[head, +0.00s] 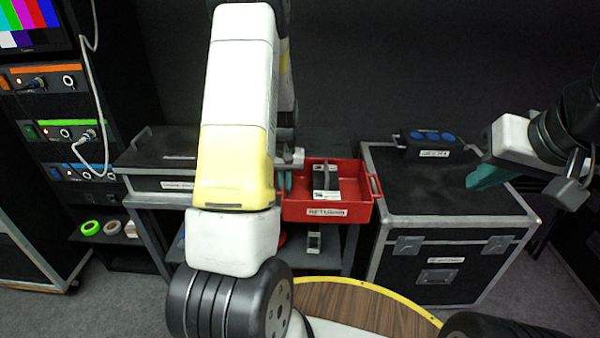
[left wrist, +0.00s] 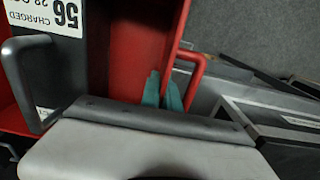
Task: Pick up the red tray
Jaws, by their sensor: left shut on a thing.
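The red tray (head: 355,211) is in the middle of the head view, roughly level, with a label on its front. A dark handled block (head: 326,177) with a white label lies in it. My left gripper (head: 284,181) is at the tray's left end, partly hidden by my arm. In the left wrist view its teal fingertips (left wrist: 162,92) are shut on the tray, at the wall beside the red handle (left wrist: 197,75). I cannot tell whether the tray rests on the bench or hangs clear. My right gripper (head: 488,176) is away from the tray, over the black case; its finger gap is unclear.
A black flight case (head: 435,225) stands right of the tray, with a blue-buttoned box (head: 430,142) on top. A grey-edged case (head: 150,184) is at the left. An equipment rack (head: 60,135) with cables is further left. A round wooden table top (head: 350,305) is in front.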

